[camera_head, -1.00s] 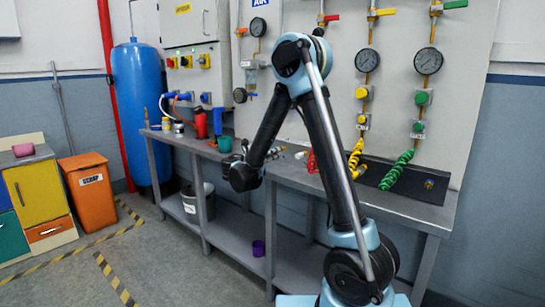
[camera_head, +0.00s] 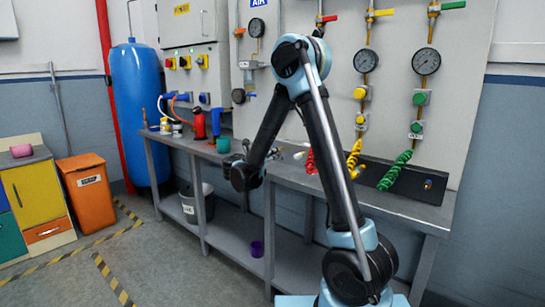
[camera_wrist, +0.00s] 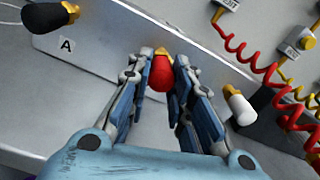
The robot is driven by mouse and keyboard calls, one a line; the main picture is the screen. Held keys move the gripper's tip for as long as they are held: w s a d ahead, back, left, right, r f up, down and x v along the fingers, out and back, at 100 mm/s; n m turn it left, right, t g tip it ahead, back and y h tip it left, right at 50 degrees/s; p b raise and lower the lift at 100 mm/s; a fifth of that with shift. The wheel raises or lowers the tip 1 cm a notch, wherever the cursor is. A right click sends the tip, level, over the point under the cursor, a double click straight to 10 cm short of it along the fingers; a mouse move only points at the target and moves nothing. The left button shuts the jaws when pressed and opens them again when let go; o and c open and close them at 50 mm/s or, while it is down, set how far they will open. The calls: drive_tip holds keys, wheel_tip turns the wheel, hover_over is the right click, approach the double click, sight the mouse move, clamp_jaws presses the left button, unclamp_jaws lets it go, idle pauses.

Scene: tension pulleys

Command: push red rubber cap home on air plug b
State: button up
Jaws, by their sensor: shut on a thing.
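In the wrist view my gripper (camera_wrist: 161,66) is shut on the red rubber cap (camera_wrist: 161,75), a small rounded red piece between the two fingertips. A brass-coloured tip (camera_wrist: 162,51) shows at the far end of the cap, beside the grey rail. I cannot tell how far the cap sits on it. No letter B is visible; the fingers and cap may hide it. In the head view my gripper and the cap are too small and covered to make out near the bench.
A black-handled piece (camera_wrist: 48,17) stands by the label A (camera_wrist: 67,45) on the rail. A white piece with a brass tip (camera_wrist: 240,106) lies right of my fingers. Coiled red hose (camera_wrist: 255,62) hangs further right. The bench (camera_head: 400,206) carries cups and bottles at its left.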

drive_tip(key=shift+w+d, duration=0.2)
drive_tip(key=shift+w, duration=0.1)
idle(0.4)
drive_tip(key=o, duration=0.8)
